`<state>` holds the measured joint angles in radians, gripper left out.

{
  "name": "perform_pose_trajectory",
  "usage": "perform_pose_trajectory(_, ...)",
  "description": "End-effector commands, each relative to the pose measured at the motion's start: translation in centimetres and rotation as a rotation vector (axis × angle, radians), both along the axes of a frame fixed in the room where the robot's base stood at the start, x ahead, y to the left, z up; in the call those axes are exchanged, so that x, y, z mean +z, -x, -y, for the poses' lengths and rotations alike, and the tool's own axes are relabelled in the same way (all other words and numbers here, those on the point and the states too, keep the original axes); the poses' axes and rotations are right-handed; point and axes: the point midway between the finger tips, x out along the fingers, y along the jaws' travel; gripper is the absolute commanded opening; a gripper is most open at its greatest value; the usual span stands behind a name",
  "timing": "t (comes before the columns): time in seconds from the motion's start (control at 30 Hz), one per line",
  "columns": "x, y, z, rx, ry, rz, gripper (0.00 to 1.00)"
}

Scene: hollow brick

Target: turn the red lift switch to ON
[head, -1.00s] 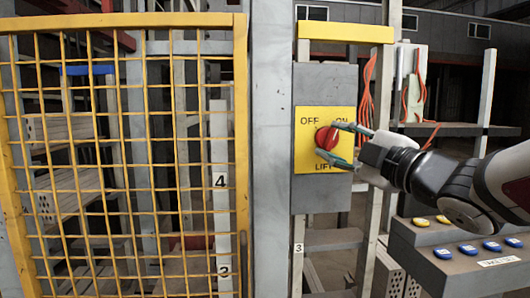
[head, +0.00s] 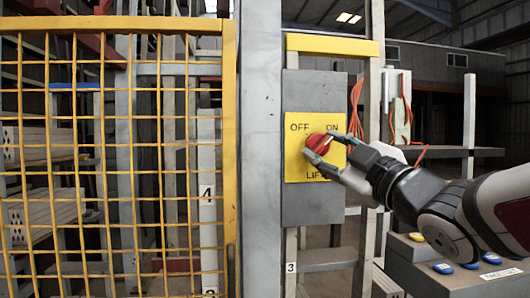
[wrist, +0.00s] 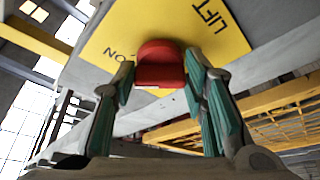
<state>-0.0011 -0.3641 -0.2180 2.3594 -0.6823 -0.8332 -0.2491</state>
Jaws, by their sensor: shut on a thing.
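The red lift switch (head: 317,141) sits on a yellow plate (head: 293,170) marked OFF at upper left, ON at upper right and LIFT below. My gripper (head: 321,149) is at the plate, its two teal-padded fingers on either side of the switch knob. In the wrist view the red knob (wrist: 160,64) lies between the fingertips of my gripper (wrist: 161,75), which are shut on it. The fingers partly cover the ON and LIFT lettering in the head view. The knob's exact pointing direction is hard to tell.
The plate is on a grey box (head: 312,205) beside a grey post (head: 259,150). A yellow mesh gate (head: 229,130) stands to the left. A yellow bar (head: 332,46) crosses above. A console with blue and yellow buttons (head: 440,267) is at lower right.

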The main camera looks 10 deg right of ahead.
Motion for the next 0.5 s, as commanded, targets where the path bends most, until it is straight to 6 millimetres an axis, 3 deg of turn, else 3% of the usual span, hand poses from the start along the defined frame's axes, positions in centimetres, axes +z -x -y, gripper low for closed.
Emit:
perform_pose_trajectory(0.23,-0.06,-0.02,0.02,-0.001,-0.002,-0.002,0.12)
perform_pose_trajectory(0.27,-0.06,-0.01,0.02,-0.001,-0.002,-0.002,0.47)
perform_pose_trajectory(0.3,-0.05,-0.02,0.02,-0.001,-0.002,-0.002,0.56)
perform_pose_trajectory(0.33,-0.05,-0.02,0.02,0.0,-0.002,-0.001,0.6)
perform_pose_trajectory(0.5,-0.03,-0.01,0.0,0.0,-0.001,-0.001,0.6)
